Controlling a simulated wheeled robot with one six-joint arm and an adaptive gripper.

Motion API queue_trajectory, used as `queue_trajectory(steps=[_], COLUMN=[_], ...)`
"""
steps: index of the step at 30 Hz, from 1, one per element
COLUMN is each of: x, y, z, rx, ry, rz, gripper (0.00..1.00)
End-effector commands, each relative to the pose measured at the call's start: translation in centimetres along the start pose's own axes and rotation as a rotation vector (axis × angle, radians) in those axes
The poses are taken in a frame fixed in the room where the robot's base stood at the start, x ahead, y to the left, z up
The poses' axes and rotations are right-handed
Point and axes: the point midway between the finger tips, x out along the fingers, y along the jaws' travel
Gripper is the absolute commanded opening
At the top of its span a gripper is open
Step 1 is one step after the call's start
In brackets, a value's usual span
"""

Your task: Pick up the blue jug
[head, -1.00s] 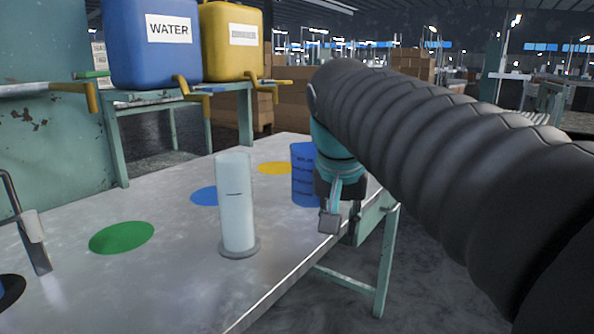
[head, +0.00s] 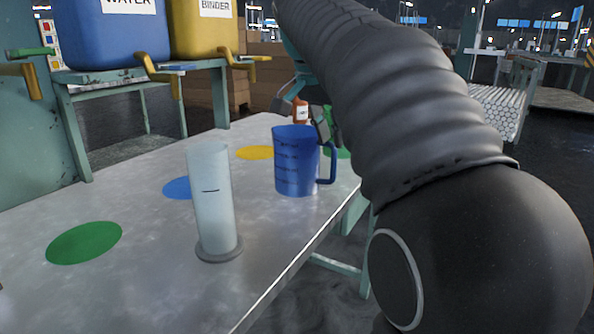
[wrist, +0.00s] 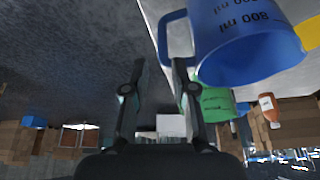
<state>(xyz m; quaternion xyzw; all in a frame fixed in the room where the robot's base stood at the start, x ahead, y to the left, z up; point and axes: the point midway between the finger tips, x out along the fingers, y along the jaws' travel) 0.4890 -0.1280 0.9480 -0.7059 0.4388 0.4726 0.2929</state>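The blue jug (head: 295,165) stands upright on the metal table, its handle (head: 328,163) facing right in the head view. In the wrist view the blue jug (wrist: 245,45) is large at upper right, with its handle (wrist: 164,38) just beyond the right fingertip. My gripper (wrist: 157,72) is open, with nothing between its fingers. The handle lies close to the fingers but not between them. In the head view my gripper is largely hidden by my arm and the jug.
A tall pale measuring cylinder (head: 213,200) stands left of the jug. A green jug (wrist: 208,100) and a brown bottle (head: 300,110) are behind it. Green (head: 85,242), blue (head: 177,188) and yellow (head: 255,153) discs mark the table (head: 130,290). Blue and yellow containers stand behind.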

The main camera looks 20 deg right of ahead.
Motion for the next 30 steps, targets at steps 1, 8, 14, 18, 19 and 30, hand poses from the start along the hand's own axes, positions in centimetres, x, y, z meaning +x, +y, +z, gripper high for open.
queue_trajectory(steps=[1,8,14,18,19,30], x=[0.9,2.5,4.6,6.5,6.8,7.6], y=[0.0,-0.1,-0.3,-0.5,-0.5,-0.5], z=[0.1,0.1,0.6,0.8,0.8,0.7], rx=[0.000,-0.003,-0.006,-0.005,-0.005,-0.006], ry=[0.000,0.001,-0.001,0.000,0.000,0.001], rz=[0.001,-0.002,-0.001,-0.002,-0.002,-0.004], gripper=[0.26,0.26,0.26,0.26,0.26,0.23])
